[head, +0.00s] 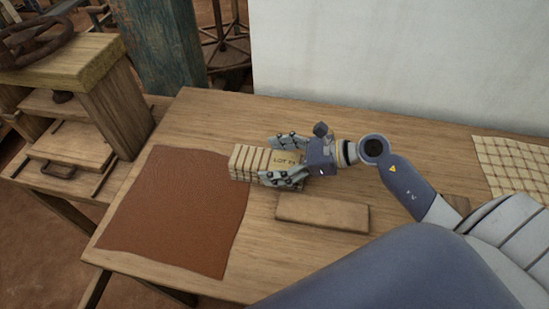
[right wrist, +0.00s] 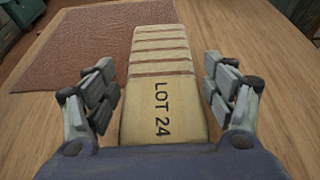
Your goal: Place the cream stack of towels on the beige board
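The cream stack of towels (head: 250,161) lies on the wooden table, with a band marked "LOT 24" at its near end; it also shows in the right wrist view (right wrist: 162,95). Its far end is at the edge of the brown mat. My right gripper (head: 276,160) is open, with one finger on each side of the banded end; in the right wrist view (right wrist: 163,92) narrow gaps show between fingers and stack. The beige board (head: 322,213) lies flat and bare on the table, just below and right of the stack in the head view. My left gripper is not in view.
A reddish-brown mat (head: 170,215) covers the table's left part. A checked cloth (head: 515,165) lies at the far right. A wooden bench frame (head: 75,120) stands left of the table, and a pale wall (head: 400,65) rises behind it. The table between stack and wall is clear.

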